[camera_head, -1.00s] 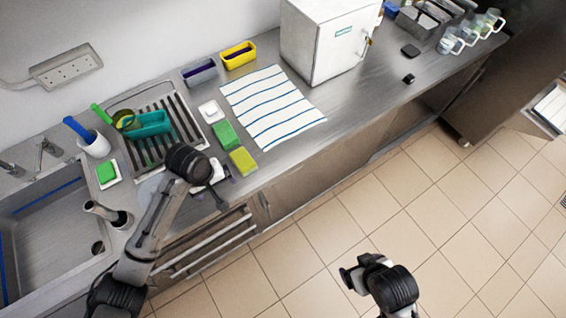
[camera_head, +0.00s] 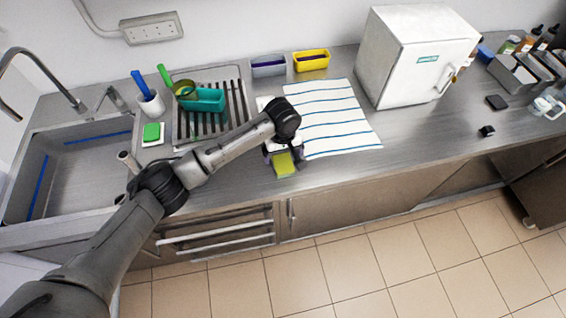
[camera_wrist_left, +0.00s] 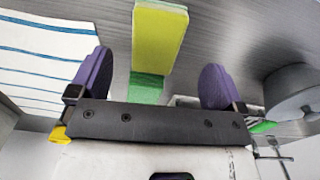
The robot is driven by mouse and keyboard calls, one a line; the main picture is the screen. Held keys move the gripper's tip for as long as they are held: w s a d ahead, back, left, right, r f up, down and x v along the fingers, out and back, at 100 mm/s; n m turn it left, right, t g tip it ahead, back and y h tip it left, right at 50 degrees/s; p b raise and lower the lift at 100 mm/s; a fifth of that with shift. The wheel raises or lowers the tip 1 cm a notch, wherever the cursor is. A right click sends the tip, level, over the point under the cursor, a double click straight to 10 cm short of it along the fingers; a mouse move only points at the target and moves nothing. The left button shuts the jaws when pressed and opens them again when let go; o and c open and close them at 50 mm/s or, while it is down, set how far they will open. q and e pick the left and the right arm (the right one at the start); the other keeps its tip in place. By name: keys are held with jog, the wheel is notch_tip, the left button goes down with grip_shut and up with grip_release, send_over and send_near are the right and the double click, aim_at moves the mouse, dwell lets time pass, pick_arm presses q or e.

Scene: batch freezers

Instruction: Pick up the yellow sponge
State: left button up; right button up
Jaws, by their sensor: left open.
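The yellow sponge (camera_head: 285,165) lies on the steel counter near its front edge, in front of the striped cloth. My left gripper (camera_head: 283,150) is right at the sponge and partly covers its back end. In the left wrist view the yellow sponge (camera_wrist_left: 160,37) shows in the gap between the two purple fingers of the left gripper (camera_wrist_left: 156,66). The fingers are apart, with clear space on both sides of the sponge. A green sponge (camera_wrist_left: 146,89) shows behind the yellow one in that view; in the head view my gripper hides it. My right gripper is out of view.
The striped cloth (camera_head: 333,117) lies behind and to the right. A drying rack (camera_head: 238,103) and the sink (camera_head: 85,165) are to the left. Another green sponge (camera_head: 152,132) sits beside the rack. A white box (camera_head: 410,60) stands at the back right. The counter right of the sponge is clear.

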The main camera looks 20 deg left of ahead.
aim_at(283, 163)
pick_arm(q)
jog(key=shift+w+f+b, duration=0.15)
jog(key=shift+f+b, duration=0.25)
jog(key=shift+f, duration=2.95)
jog(key=c, duration=1)
jog(key=shift+r, duration=0.1)
